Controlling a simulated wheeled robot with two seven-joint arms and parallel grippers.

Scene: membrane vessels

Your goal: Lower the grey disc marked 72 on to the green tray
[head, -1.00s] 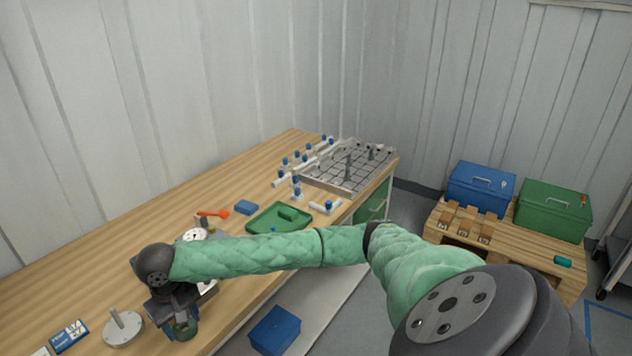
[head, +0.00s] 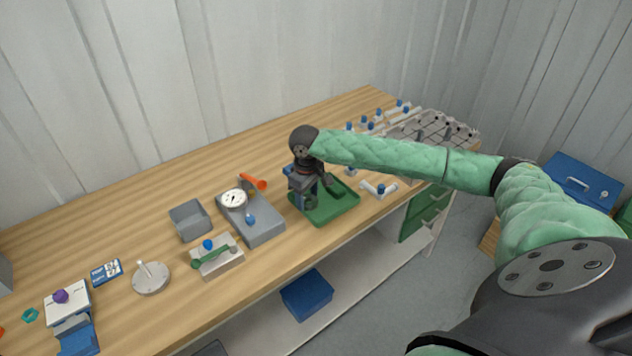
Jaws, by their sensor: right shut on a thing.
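My right gripper (head: 303,205) is over the left part of the green tray (head: 335,212), pointing down. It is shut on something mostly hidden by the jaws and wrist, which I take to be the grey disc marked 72. I cannot read the mark or tell whether the held thing touches the tray. The tray lies flat on the wooden bench, with its right part bare. My left gripper is not in view.
Left of the tray stand a grey block with a round dial (head: 234,199), an orange-red tool (head: 253,182) and a grey bin (head: 190,220). A pale disc with an upright post (head: 151,278) lies further left. White fittings with blue knobs (head: 379,189) lie right of the tray.

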